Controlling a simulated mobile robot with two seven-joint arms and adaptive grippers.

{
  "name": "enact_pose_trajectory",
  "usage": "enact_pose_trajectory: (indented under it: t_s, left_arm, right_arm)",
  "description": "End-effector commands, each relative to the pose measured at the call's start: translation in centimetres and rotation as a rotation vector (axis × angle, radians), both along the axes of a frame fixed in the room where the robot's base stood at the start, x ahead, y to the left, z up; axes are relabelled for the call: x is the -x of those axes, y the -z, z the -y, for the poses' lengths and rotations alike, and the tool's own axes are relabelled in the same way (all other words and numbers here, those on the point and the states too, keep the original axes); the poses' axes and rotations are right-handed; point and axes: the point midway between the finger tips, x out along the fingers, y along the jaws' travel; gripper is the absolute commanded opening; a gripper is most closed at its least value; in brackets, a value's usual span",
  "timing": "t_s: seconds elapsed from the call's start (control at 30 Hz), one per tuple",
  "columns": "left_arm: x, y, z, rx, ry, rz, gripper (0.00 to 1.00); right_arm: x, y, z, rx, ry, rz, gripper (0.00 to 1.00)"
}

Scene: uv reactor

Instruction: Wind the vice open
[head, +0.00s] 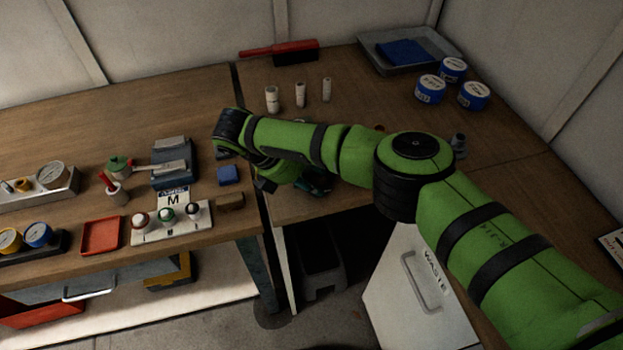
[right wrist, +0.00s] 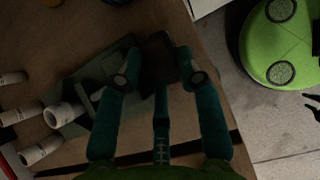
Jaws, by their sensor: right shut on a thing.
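The vice (right wrist: 88,88) shows in the right wrist view as a dark grey-green body on the wooden bench, dim and partly covered by my fingers. In the head view my own green arm hides most of it. My right gripper (right wrist: 158,68) has its teal fingers on either side of a dark piece at the vice's near end, and is shut on it. This looks like the vice handle, but it is too dark to be sure. The right gripper (head: 318,183) shows only partly below my arm in the head view. My left gripper is not in view.
Pale cylinders (head: 300,95) stand behind my arm, with a red brush (head: 290,50) beyond. Blue-labelled tins (head: 430,89) and a grey tray (head: 372,54) are at the back right. A white waste bin (head: 415,290) stands below the bench edge. The left bench holds gauges and a red tray (head: 101,250).

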Motion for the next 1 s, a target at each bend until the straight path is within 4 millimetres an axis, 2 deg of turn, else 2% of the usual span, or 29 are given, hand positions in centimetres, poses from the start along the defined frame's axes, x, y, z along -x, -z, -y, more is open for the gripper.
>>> enact_pose_trajectory:
  t_s: [0.3,0.33,0.37,0.73,1.0]
  left_arm:
    - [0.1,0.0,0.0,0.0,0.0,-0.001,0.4]
    - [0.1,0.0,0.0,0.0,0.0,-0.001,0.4]
    - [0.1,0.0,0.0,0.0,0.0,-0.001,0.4]
    - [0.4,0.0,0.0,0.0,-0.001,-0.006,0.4]
    - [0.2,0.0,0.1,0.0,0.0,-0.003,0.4]
  right_arm:
    - [0.0,0.0,0.0,0.001,0.0,0.0,0.04]
    - [0.0,0.0,0.0,0.001,0.0,0.0,0.45]
    - [0.0,0.0,0.0,0.001,0.0,0.0,0.47]
    - [0.1,-0.3,-0.2,0.0,-0.001,0.001,0.47]
    - [0.8,-3.7,-2.6,-0.002,-0.002,0.002,0.47]
